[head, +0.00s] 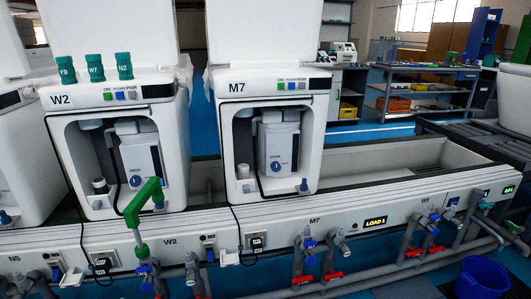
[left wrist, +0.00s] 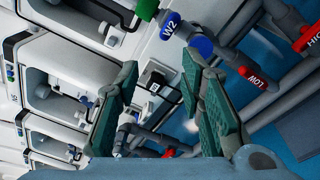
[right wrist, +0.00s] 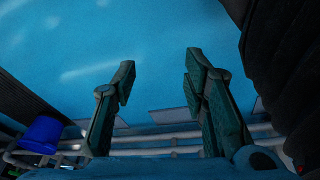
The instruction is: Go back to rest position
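My left gripper (left wrist: 160,66) is open in the left wrist view, with nothing between its fingers. It is near the test line's front pipes, and a blue knob with a W2 tag (left wrist: 172,25) shows beyond its fingertips. My right gripper (right wrist: 160,70) is open and empty in the right wrist view, over blue floor. Neither gripper shows in the head view. A green bent pipe (head: 140,207) stands on the W2 fitting in front of the W2 unit (head: 120,150); part of something green shows in the left wrist view (left wrist: 147,9).
The M7 unit (head: 268,145) stands right of W2. Several green labelled caps (head: 95,68) sit on W2. Pipes with red valve handles (head: 303,279) run along the bench front. A blue bin (head: 482,277) is at lower right; it also shows in the right wrist view (right wrist: 41,134).

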